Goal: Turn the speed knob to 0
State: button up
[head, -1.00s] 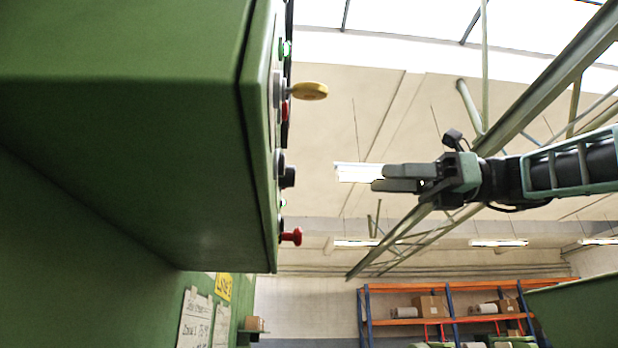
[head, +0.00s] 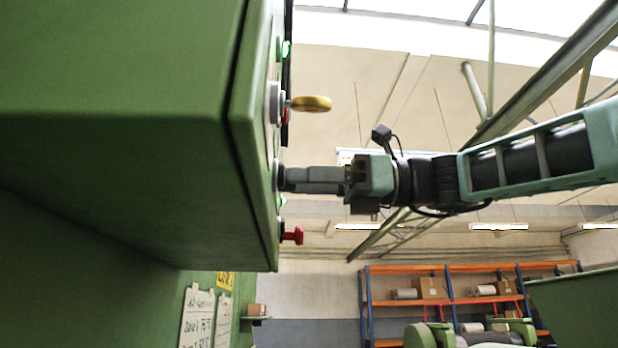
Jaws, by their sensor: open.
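The green control box (head: 120,180) fills the left of the head view, its panel seen nearly edge-on. A dark knob (head: 281,177) sticks out of the panel between the yellow key-like handle (head: 311,104) and the red mushroom button (head: 292,236); I cannot read its marking or setting. My gripper (head: 288,180) reaches in from the right, level with this knob. Its fingertips are at the knob and overlap it in this view. The jaws are open, but the gap between the fingers is hidden from this side. I cannot tell whether they touch the knob.
A green light (head: 285,49) shows near the panel's top, and another (head: 282,201) just below the knob. The yellow handle projects above my gripper and the red button below it. A blue and orange shelf (head: 460,268) stands far back. Open air lies right of the panel.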

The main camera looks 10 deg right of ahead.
jog(key=c, duration=1)
